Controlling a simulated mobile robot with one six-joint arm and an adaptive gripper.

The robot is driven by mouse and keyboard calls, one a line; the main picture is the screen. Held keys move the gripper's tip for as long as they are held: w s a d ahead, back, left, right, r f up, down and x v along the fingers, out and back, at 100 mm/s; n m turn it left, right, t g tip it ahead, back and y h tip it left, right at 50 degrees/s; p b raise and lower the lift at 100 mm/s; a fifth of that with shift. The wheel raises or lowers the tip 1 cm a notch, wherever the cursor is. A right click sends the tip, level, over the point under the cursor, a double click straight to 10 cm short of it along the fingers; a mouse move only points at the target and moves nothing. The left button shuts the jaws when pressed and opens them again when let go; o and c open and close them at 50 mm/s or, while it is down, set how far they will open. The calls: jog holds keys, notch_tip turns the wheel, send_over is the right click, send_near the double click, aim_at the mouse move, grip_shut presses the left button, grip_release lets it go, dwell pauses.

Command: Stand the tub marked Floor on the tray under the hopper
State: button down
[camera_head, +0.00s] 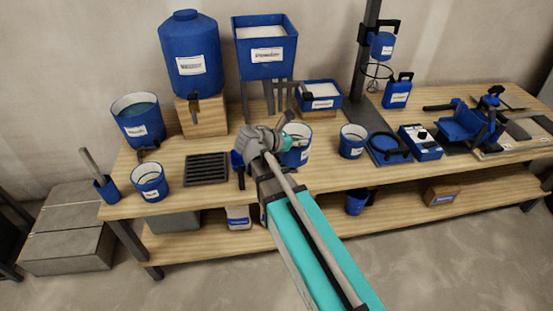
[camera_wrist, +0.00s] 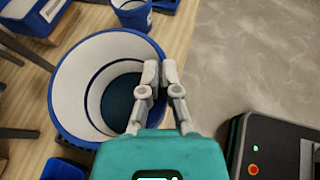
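A blue tub with a white inside and white label (camera_head: 298,158) is at the middle of the bench, partly hidden by my gripper. Its label is too small to read. In the wrist view the tub (camera_wrist: 75,75) is seen from above, with a dark bottom. My gripper (camera_wrist: 161,72) has one finger inside the tub's right wall and one outside, close together on the rim. I cannot tell whether the tub touches the bench. The blue hopper (camera_head: 266,62), full of white powder, stands on legs at the back. I cannot make out a tray under it.
A grate (camera_head: 207,168) and another tub (camera_head: 150,182) lie to the left. A blue tank (camera_head: 190,50) stands on a wooden block. A blue box of powder (camera_head: 320,97) is right of the hopper. Another tub (camera_head: 352,142) stands to the right, near the mixer stand (camera_head: 370,60).

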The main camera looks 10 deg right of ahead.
jog(key=shift+a, duration=0.15)
jog(key=a+t, duration=0.1)
jog(key=a, duration=0.8)
jog(key=shift+r, duration=0.15)
jog(key=shift+d, duration=0.1)
jog(key=w+d+f+b, duration=0.4)
jog(key=w+f+b, duration=0.4)
jog(key=w, duration=0.4)
jog(key=shift+w+f+b, duration=0.15)
jog(key=shift+f+b, duration=0.2)
jog(key=shift+f, duration=0.2)
